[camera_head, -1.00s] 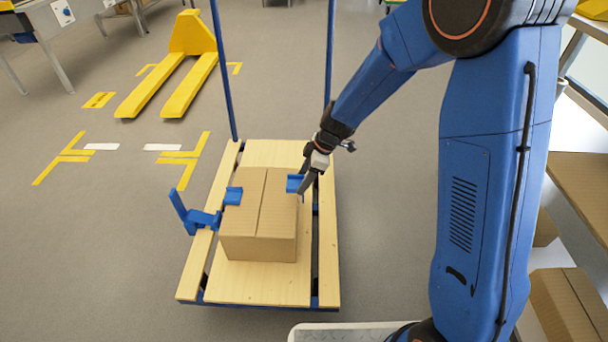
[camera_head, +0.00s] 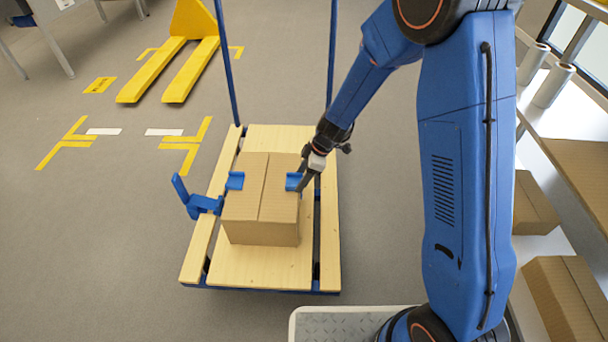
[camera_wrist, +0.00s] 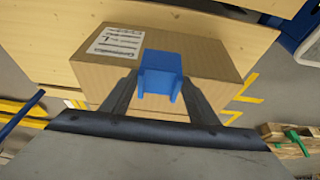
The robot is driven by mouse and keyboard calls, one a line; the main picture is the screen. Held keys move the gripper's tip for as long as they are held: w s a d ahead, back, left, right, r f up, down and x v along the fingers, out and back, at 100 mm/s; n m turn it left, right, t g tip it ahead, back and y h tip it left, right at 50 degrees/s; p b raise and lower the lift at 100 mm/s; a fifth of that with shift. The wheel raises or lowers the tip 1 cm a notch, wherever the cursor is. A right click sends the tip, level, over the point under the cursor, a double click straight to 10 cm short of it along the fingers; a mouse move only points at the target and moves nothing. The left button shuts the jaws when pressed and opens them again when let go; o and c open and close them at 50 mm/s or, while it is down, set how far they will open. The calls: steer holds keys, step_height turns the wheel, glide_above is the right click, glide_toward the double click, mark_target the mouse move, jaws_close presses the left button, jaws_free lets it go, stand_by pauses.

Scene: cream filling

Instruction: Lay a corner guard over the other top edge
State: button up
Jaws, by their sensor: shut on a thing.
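A brown cardboard box (camera_head: 261,228) stands on the wooden deck of a cart; its labelled side shows in the wrist view (camera_wrist: 185,77). One blue corner guard (camera_head: 235,181) sits over the box's left top edge. A second blue corner guard (camera_head: 292,181) is at the right top edge, held by my gripper (camera_head: 301,184). In the wrist view, this guard (camera_wrist: 160,74) is between my two fingers, in front of the box edge. I cannot tell whether it rests fully on the cardboard.
The cart deck (camera_head: 262,271) has bare wood in front of the box. Blue upright poles (camera_head: 226,62) rise at its back, and a blue bracket (camera_head: 198,201) sticks out at left. A yellow pallet jack (camera_head: 188,55) stands behind. Other boxes (camera_head: 563,290) are at right.

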steer(key=shift+a+f, duration=0.35)
steer(key=shift+a, duration=0.05)
stand_by(0.7)
steer(key=o, duration=1.1)
steer(key=shift+r, duration=0.1)
steer(key=v, duration=1.6)
steer(key=s+d+r+m+t, duration=0.1)
steer(key=s+d+r+m, duration=0.3)
steer(key=s+d+r, duration=0.35)
steer(key=s+d+r+m+t+h, duration=0.1)
steer(key=s+d+r+m, duration=0.2)
steer(key=s+d, duration=0.3)
steer(key=s+d+r+m+t+h, duration=0.1)
steer(key=s+d+r+m+h, duration=0.1)
steer(key=s+d+m, duration=0.4)
steer(key=s+d+r+m+t+h, duration=0.1)
steer(key=s+d+r+m, duration=0.3)
steer(key=s, duration=0.6)
steer(key=shift+s+d+m+t, duration=0.25)
steer(key=shift+d+m+t, duration=0.05)
steer(key=shift+d, duration=0.6)
